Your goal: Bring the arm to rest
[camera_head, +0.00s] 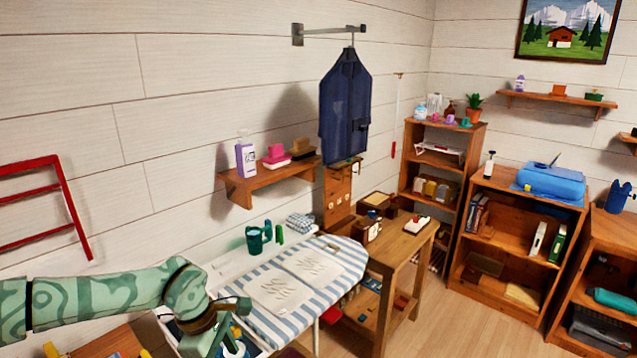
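My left arm (100,302), pale green with a darker pattern, comes in from the left edge and bends down at the bottom of the picture. Its lower end is near the left end of the ironing board (352,262), which has a blue-and-white striped cover. The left gripper (222,342) is at the bottom edge, partly cut off and crowded by dark and white parts. I cannot tell whether its fingers are open, or whether they hold anything. My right arm and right gripper are not in view.
Two pale printed cloths (274,292) lie flat on the board. A green mug (254,240) and folded checked cloths (301,222) stand behind it. A wooden table (408,246) stands to the right. A navy garment (345,108) hangs above. Floor (440,318) is clear at the lower right.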

